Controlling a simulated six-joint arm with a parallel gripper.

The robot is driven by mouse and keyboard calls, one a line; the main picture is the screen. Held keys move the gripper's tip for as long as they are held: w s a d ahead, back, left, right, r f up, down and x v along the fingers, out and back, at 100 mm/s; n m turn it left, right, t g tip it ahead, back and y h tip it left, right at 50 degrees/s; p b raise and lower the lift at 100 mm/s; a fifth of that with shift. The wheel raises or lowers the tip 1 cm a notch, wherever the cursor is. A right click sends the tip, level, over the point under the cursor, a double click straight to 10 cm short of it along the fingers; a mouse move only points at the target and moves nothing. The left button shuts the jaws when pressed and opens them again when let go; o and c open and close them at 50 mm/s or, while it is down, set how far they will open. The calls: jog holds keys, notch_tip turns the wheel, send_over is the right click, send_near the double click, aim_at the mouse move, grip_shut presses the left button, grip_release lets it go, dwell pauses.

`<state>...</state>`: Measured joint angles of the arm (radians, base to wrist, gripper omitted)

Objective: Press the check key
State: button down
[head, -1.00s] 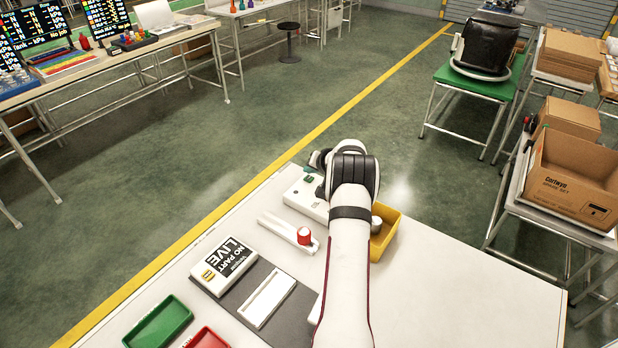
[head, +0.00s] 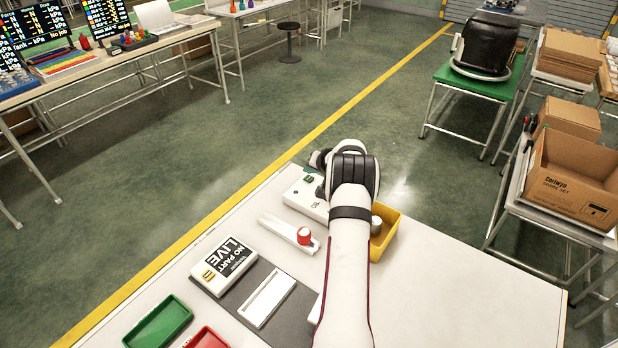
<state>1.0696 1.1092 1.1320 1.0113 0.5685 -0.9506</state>
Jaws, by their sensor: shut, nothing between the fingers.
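A white control box (head: 302,196) sits at the far corner of the white table, with a small dark green panel (head: 308,179) on its top. I cannot make out which part is the check key. My white arm reaches over the box from the near side. My gripper (head: 320,191) is at the right part of the box, mostly hidden behind my wrist; only a dark bit of it shows. It is shut and holds nothing. Whether it touches a key is hidden.
A white slider plate with a red knob (head: 304,236) lies nearer. A yellow bin (head: 393,223) stands right of my arm. A sign box (head: 223,266), a white tray (head: 267,298), a green tray (head: 158,322) and a red tray (head: 207,339) lie front left. The table's right side is clear.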

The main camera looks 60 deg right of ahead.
aim_at(310, 180)
dwell(0.4)
jog(key=shift+f, duration=0.45)
jog(key=shift+f, duration=0.45)
dwell(0.4)
jog(key=shift+r, duration=0.9)
notch_tip(310, 180, up, 6)
dwell(0.8)
